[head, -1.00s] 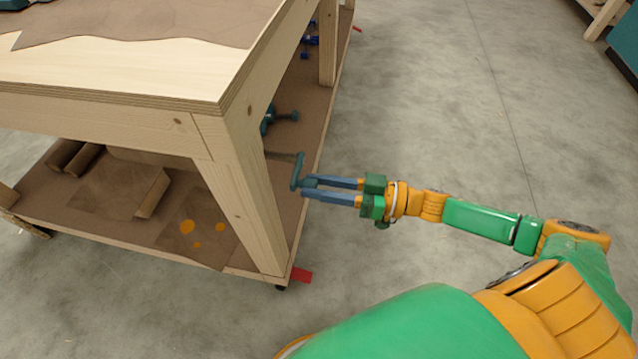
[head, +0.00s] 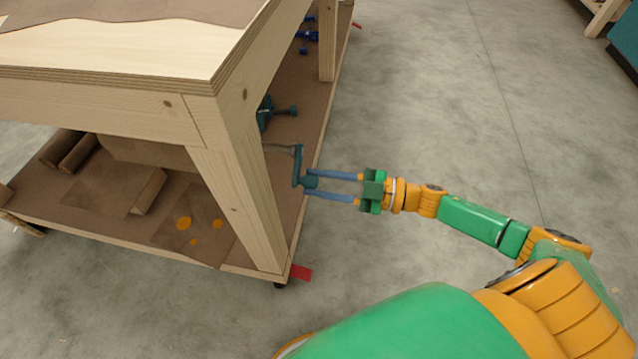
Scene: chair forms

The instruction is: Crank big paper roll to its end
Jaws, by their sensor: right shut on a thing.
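The big paper roll (head: 150,151) shows in part as a brown cylinder under the tabletop, its right end hidden behind the table leg. A teal crank (head: 297,166) sticks out to the right of the leg on a thin shaft. Its arm hangs down from the shaft, with the handle at the lower end. My right gripper (head: 312,183) comes from the right, with its blue fingers above and below the crank handle, shut on it. My left gripper is not in view.
The wooden table (head: 105,107) has a thick leg (head: 240,205) just left of the crank. Its lower shelf holds smaller rolls (head: 72,152), a wood block (head: 147,190) and teal clamp-like hardware (head: 266,113). A red tab (head: 301,272) juts out by the leg foot. Open concrete floor lies right.

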